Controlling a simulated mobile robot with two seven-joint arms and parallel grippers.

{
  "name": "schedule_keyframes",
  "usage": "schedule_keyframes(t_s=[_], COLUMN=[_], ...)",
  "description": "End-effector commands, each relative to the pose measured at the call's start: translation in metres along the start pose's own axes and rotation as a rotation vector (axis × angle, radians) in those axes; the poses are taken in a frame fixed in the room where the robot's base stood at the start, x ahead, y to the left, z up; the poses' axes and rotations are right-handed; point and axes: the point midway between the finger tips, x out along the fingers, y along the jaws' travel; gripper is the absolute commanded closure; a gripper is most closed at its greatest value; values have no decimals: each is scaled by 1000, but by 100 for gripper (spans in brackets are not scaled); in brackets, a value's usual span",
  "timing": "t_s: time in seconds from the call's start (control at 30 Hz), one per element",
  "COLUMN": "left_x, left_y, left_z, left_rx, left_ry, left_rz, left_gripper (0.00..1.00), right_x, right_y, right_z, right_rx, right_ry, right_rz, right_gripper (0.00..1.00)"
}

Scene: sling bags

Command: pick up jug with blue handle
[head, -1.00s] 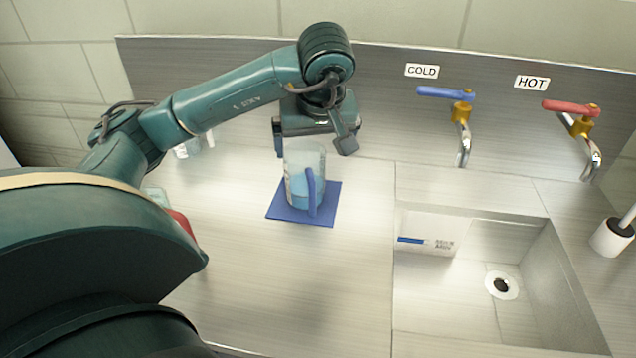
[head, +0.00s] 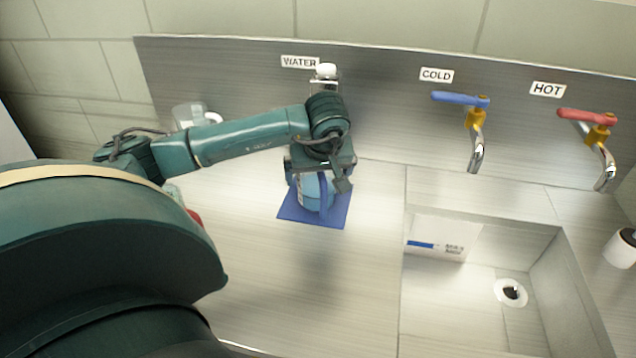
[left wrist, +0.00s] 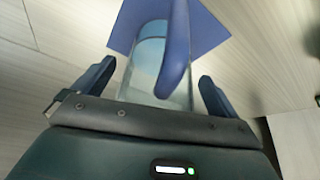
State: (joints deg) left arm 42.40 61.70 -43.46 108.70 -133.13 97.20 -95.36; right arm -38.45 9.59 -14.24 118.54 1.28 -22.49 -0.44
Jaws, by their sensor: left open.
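The clear jug with a blue handle (head: 313,191) stands upright on a blue square mat (head: 337,212) on the counter, with bluish contents. My left gripper (head: 318,184) is over the jug from above and hides its upper part in the head view. In the left wrist view the jug (left wrist: 152,62) sits between the two open fingers of the left gripper (left wrist: 157,85), with a gap on each side. Its blue handle (left wrist: 177,45) faces the camera. My right gripper is not in view.
A sink (head: 440,310) with a drain lies right of the jug. Cold (head: 460,99) and hot (head: 588,117) taps are on the back panel, beside a WATER label (head: 299,62). A clear jug-like container (head: 188,116) stands behind my left arm. The counter in front of the mat is clear.

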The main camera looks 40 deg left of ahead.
Motion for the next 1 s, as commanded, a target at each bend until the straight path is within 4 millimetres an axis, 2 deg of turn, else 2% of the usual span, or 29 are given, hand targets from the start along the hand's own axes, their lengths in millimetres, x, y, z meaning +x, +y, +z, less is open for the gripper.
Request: schedule_keyframes(t_s=[0.1, 0.8, 0.83, 0.87, 1.0], left_x=[0, -1, -1, -1, -1], left_y=[0, 0, 0, 0, 0], left_z=[0, 0, 0, 0, 0], left_rx=[0, 0, -1, -1, -1], left_ry=[0, -1, 1, 1, 1], left_rz=[0, 0, 2, 2, 2], left_gripper=[3, 60, 60, 65, 65], right_x=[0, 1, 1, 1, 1], right_y=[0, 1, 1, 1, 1], right_z=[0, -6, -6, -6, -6], right_rx=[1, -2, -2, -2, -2], right_ry=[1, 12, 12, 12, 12], right_rz=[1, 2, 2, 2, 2], right_gripper=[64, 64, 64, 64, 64])
